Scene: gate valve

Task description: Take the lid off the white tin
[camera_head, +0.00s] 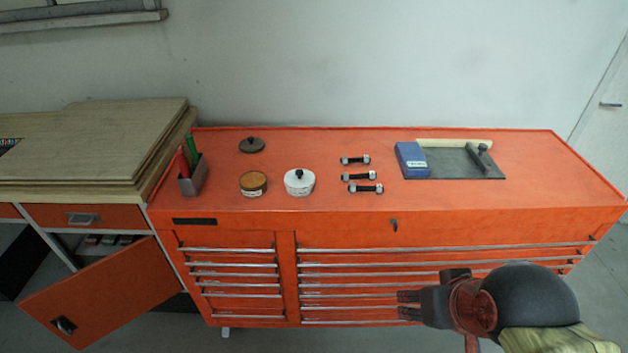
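The white tin (299,187) stands upright on the orange cabinet top, left of the middle. Its white lid (299,175) sits on it and has a small dark knob. My gripper (402,305) is at the lower right, in front of the cabinet's drawers and apart from the tin. Its fingers point left, and a space shows between the two dark fingertips. Nothing shows between them.
Left of the tin are a brown-topped tin (253,184), a dark lid (252,145) and a pen holder (193,178). Right of it lie several bolts (358,176), then a blue box (411,159) and a dark mat (462,168). A cabinet door (100,290) hangs open at left.

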